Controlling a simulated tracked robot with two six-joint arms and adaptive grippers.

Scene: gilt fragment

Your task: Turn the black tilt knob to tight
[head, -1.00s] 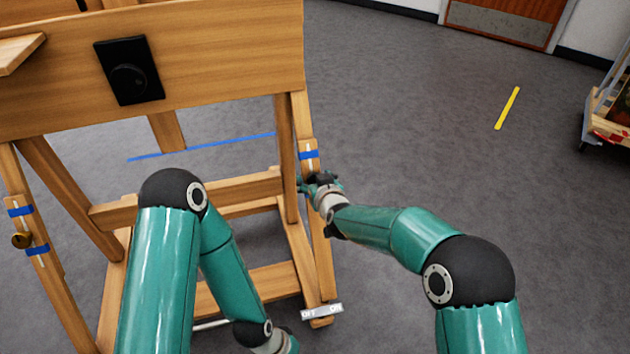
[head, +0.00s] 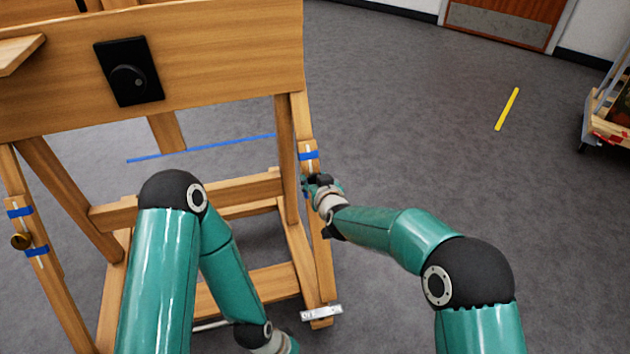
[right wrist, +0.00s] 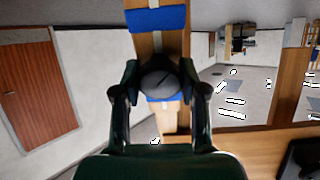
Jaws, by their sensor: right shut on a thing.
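The black knob (right wrist: 160,82) sits on the easel's right wooden leg, between two blue tape bands. A thin line marks its round face in the right wrist view. My right gripper (head: 318,184) is at that leg, just below the upper blue band, with a finger on either side of the knob and shut on it. In the head view the gripper mostly hides the knob. I cannot read a tight mark. My left arm reaches down in front of the easel, and its gripper is outside the picture.
The easel's wide board carries a black plate with a round dial (head: 128,82). A cart (head: 607,110) stands at far right. Grey floor right of the easel is clear around a yellow strip (head: 508,108).

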